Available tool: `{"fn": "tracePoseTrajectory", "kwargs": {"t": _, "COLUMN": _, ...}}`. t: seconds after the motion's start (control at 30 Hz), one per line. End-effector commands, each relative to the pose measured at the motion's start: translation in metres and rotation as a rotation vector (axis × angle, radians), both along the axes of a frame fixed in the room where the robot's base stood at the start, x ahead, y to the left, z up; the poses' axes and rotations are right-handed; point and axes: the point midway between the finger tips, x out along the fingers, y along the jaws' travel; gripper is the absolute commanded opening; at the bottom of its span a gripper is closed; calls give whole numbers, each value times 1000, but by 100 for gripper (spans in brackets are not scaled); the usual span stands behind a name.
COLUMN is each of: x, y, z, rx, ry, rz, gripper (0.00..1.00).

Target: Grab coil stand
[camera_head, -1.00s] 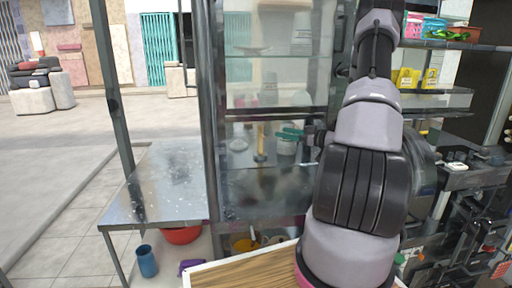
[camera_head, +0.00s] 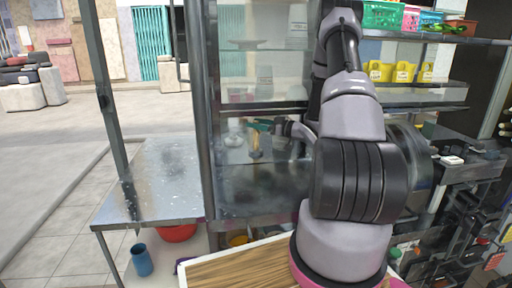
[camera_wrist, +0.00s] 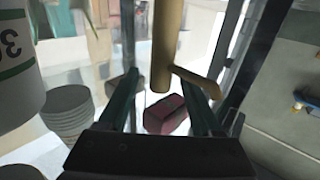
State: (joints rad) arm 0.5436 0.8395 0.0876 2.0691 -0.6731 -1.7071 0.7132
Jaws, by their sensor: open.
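The coil stand appears to be the tan wooden post (camera_head: 255,146) standing on the lower shelf of the glass-sided cabinet. In the wrist view its tan upright (camera_wrist: 164,45) lies between my fingers, with a short tan crosspiece (camera_wrist: 196,82) by the right finger. My gripper (camera_wrist: 158,82) is open, with one dark green finger on each side of the upright. In the head view my gripper (camera_head: 268,124) is at the upper part of the post, coming from the right. I cannot tell whether either finger touches it.
A white tub with a printed number (camera_wrist: 18,60) and stacked grey cups (camera_wrist: 70,112) are close on the left in the wrist view. A dark red block (camera_wrist: 166,115) shows behind the fingers. The cabinet's metal upright (camera_head: 208,120) stands left of the post. The metal table (camera_head: 155,185) is mostly bare.

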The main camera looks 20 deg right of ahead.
Motion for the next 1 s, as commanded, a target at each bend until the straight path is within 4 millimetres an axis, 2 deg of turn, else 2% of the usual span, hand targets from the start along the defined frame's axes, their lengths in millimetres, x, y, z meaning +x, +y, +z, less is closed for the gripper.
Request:
{"fn": "tracePoseTrajectory", "kwargs": {"t": 0.27, "x": 4, "y": 3, "z": 0, "rx": 0, "ry": 1, "rz": -1, "gripper": 66}}
{"fn": "tracePoseTrajectory", "kwargs": {"t": 0.37, "x": 3, "y": 3, "z": 0, "rx": 0, "ry": 1, "rz": -1, "gripper": 31}}
{"fn": "tracePoseTrajectory", "kwargs": {"t": 0.43, "x": 4, "y": 3, "z": 0, "rx": 0, "ry": 1, "rz": -1, "gripper": 5}}
{"fn": "tracePoseTrajectory", "kwargs": {"t": 0.47, "x": 3, "y": 3, "z": 0, "rx": 0, "ry": 1, "rz": -1, "gripper": 0}}
{"fn": "tracePoseTrajectory", "kwargs": {"t": 1.0, "x": 3, "y": 3, "z": 0, "rx": -1, "ry": 1, "rz": -1, "gripper": 0}}
